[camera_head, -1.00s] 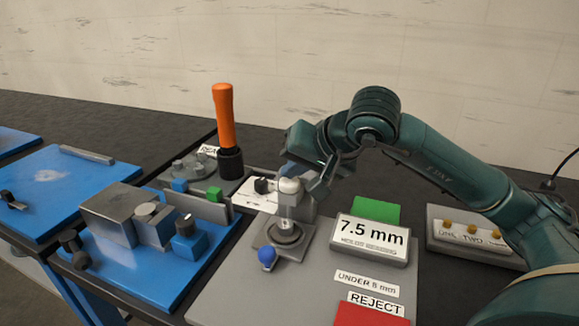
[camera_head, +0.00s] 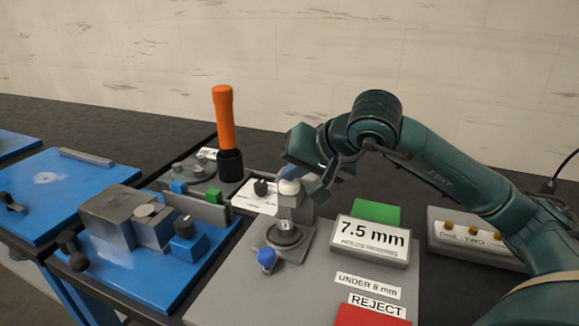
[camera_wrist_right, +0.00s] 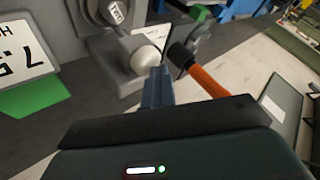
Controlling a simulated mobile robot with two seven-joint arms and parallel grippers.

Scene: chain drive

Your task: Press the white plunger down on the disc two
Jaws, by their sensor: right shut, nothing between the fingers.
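The white plunger (camera_head: 289,188) stands upright on the gauge stand (camera_head: 304,236), its round white cap on top. The cap also shows in the wrist view (camera_wrist_right: 143,56), just beyond my fingertips. My left gripper is out of view.
A display (camera_head: 370,240) reads 7.5 mm, with a green pad (camera_head: 376,210) behind it and a red reject pad (camera_head: 370,315) in front. A blue knob (camera_head: 266,259) is at the stand's front. An orange handle (camera_head: 223,118) stands behind left.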

